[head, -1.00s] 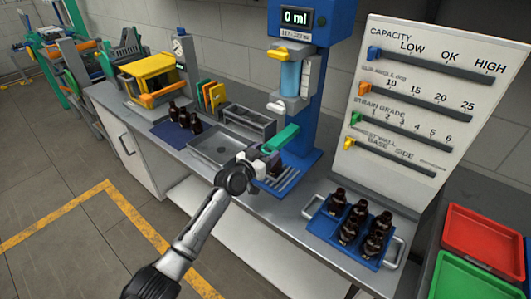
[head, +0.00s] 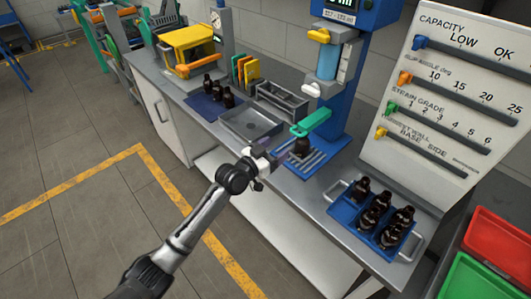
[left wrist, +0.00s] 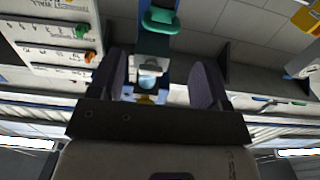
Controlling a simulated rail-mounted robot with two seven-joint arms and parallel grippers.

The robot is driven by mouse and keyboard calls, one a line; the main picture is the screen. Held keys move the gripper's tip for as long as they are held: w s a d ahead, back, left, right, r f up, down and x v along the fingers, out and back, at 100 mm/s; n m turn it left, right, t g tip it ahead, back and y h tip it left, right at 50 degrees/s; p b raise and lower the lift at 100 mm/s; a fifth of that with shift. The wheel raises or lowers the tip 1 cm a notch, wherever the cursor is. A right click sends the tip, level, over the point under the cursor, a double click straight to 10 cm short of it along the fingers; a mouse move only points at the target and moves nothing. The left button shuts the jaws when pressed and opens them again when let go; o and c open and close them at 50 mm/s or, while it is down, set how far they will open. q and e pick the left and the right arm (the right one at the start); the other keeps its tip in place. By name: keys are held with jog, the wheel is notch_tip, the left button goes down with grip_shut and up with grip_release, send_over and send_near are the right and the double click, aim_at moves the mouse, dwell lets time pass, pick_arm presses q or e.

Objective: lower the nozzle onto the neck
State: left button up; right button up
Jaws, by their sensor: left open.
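A dark amber bottle (head: 301,147) stands upright on the slatted base of the blue filling machine (head: 345,105). A green arm-shaped part (head: 311,122) reaches out just over its neck; I cannot tell whether they touch. Higher up are a light-blue cylinder (head: 328,62), a yellow lever (head: 319,36) and a white knob (head: 311,90). The nozzle tip cannot be made out. My left gripper (head: 272,153) is left of the bottle, apart from it, open and empty. In the left wrist view its fingers (left wrist: 160,80) are spread, with the green part (left wrist: 160,22) beyond them. My right gripper is not in view.
A blue tray (head: 343,212) of several amber bottles stands at the right on the bench.

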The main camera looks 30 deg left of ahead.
pick_arm(q)
jog(key=shift+v, duration=1.9)
